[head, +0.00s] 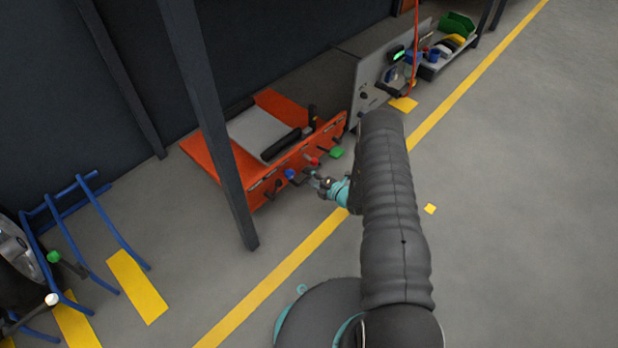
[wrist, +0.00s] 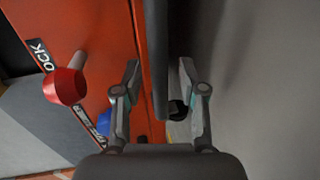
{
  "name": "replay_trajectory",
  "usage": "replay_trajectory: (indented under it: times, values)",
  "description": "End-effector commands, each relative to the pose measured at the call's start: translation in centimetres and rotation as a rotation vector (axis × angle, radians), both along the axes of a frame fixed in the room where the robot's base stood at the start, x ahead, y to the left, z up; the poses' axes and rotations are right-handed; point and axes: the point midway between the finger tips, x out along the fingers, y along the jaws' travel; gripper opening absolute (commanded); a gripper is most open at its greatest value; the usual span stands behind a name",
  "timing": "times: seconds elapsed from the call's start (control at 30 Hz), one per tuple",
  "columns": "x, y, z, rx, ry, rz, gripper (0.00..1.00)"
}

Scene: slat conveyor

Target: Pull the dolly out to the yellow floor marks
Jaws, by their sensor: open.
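The orange dolly (head: 280,112) stands under the dark frame, with a grey plate on its top and colored knobs along its front panel. My gripper (head: 318,180) is at this front panel, partly hidden by my arm in the head view. In the wrist view my gripper (wrist: 160,66) is open, and a dark upright bar (wrist: 160,40) passes between its fingers without visible clamping. The orange panel (wrist: 105,30) lies left of the bar, with a red knob (wrist: 64,86) by the letters "OCK". A small yellow floor mark (head: 430,209) lies on open floor at right.
A dark post (head: 215,130) stands at the dolly's left. A grey panel (head: 372,85) with controls stands to its right, with bins (head: 455,30) beyond. A blue rack (head: 100,220) is at left. A yellow line (head: 290,262) crosses the floor; the right side is clear.

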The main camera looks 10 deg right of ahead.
Motion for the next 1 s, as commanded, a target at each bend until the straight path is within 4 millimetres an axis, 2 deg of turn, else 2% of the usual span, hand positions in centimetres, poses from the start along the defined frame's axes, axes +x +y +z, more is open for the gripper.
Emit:
replay_trajectory:
  times: [0.13, 0.17, 0.3, 0.53, 0.73, 0.87, 1.0]
  values:
    - [0.0, 0.0, 0.0, 0.000, 0.000, 0.000, 0.41]
    - [0.0, 0.0, 0.0, 0.000, 0.000, 0.000, 0.36]
    - [0.0, 0.0, 0.0, 0.000, 0.000, 0.001, 0.01]
    - [-0.1, 0.3, 0.0, 0.000, 0.001, 0.001, 0.00]
    - [-0.6, -0.4, -0.1, 0.000, 0.002, 0.002, 0.00]
    - [-1.8, -1.7, -0.1, 0.000, 0.004, 0.001, 0.00]
    - [-4.0, -3.6, -0.1, 0.003, 0.004, 0.003, 0.00]
